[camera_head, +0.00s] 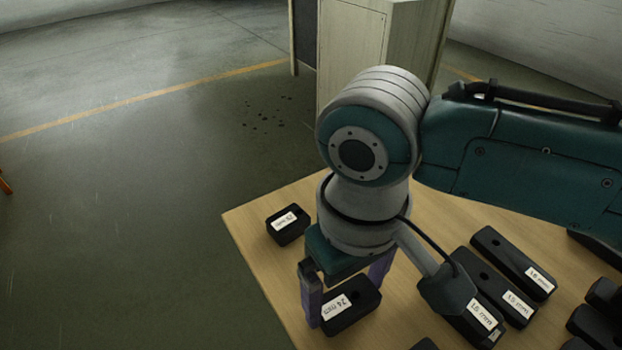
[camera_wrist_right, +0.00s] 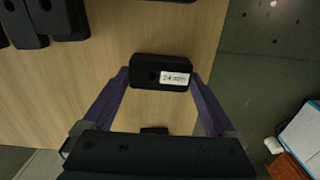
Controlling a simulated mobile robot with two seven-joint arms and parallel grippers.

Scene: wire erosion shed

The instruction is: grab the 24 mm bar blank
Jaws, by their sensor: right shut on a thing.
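The 24 mm bar blank (camera_head: 364,304) is a black rounded block with a white "24 mm" label, near the front left part of the wooden table. It also shows in the right wrist view (camera_wrist_right: 145,67), between the fingertips. My right gripper (camera_head: 345,299) reaches down from above with its purple fingers on the two ends of this block; it is shut on it, as the right wrist view also shows (camera_wrist_right: 161,76). I cannot tell whether the block touches the table or is slightly raised. My left gripper is not in view.
The wooden table (camera_head: 245,228) holds another labelled black block (camera_head: 287,226) near its far left corner. Several black blocks with mm labels (camera_head: 512,262) lie to the right. A pale cabinet (camera_head: 352,50) stands behind. Open floor lies left of the table.

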